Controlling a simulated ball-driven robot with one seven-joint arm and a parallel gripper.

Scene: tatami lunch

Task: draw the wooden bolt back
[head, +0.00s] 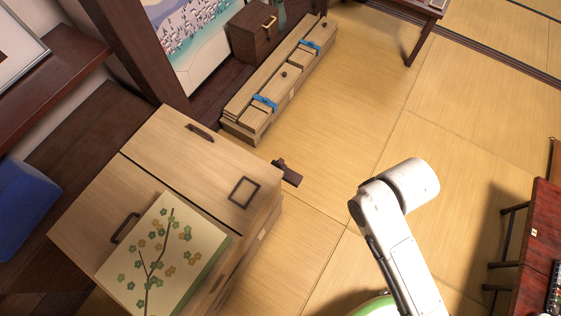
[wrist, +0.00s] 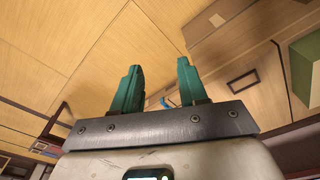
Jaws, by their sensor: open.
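A dark brown wooden piece (head: 287,173) sticks out at the right corner of the pale wooden chest (head: 165,140) in the head view. It looks like the bolt, but I cannot see how it is fitted. My gripper (wrist: 158,88) shows in the wrist view with two teal fingers apart and nothing gripped between them. The chest (wrist: 225,50) fills the upper right of that view, apart from the fingers. I cannot make out the bolt clearly there. The head view shows my white arm to the right of the chest; the fingers are hidden.
A box with a floral lid (head: 160,250) lies on the chest. A long wooden box with blue straps (head: 245,120) stands behind, with a small dark drawer box (head: 251,38) nearby. A red-brown table (head: 540,235) is at right. The tatami (head: 340,130) between is clear.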

